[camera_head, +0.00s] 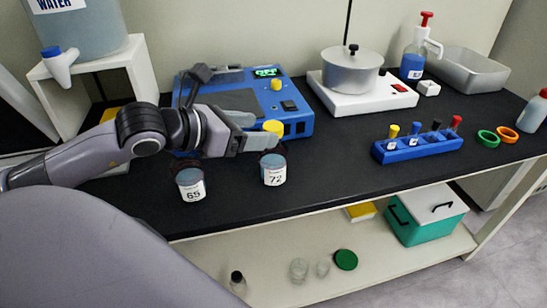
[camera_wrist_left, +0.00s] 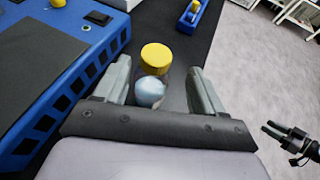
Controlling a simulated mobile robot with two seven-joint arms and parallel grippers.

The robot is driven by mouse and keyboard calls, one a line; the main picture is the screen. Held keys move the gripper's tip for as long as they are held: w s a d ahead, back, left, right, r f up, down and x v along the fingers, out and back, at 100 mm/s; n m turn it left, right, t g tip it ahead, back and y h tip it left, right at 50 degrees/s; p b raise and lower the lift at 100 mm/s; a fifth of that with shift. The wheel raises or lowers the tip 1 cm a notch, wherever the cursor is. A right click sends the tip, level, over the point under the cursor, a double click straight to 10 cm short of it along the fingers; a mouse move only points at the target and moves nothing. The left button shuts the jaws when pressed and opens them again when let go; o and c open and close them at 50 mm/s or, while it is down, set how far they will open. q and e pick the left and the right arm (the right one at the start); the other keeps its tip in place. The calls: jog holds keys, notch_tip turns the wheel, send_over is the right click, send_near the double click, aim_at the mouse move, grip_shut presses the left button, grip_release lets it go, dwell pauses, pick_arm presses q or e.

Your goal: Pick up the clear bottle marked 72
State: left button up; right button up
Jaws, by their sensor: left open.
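The clear bottle marked 72 (camera_head: 274,175) stands upright on the black bench top, with bluish contents and a yellow cap. My left gripper (camera_head: 262,141) is at its upper part, and the gripper partly hides the bottle. In the left wrist view, the bottle (camera_wrist_left: 151,92) stands between the two open fingers of my left gripper (camera_wrist_left: 160,88), with a visible gap on the right side. The left finger is close to it, and I cannot tell whether they touch. My right gripper (camera_wrist_left: 270,131) shows small at the right edge of the wrist view; its opening is unclear.
A similar bottle marked 65 (camera_head: 191,185) stands just left of bottle 72. A blue device (camera_head: 295,122) is behind the gripper. A blue tube rack (camera_head: 418,148) and a hot plate with a pot (camera_head: 352,74) are to the right. The bench's front edge is close.

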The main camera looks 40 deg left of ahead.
aim_at(266, 128)
pick_arm(q)
jog(key=shift+a+p+x, duration=0.15)
jog(key=shift+p+x, duration=0.05)
jog(key=shift+x, duration=0.65)
jog(key=shift+a+p+x, duration=0.15)
jog(key=shift+p+x, duration=0.05)
jog(key=shift+x, duration=1.75)
jog(key=shift+r, duration=0.1)
grip_shut()
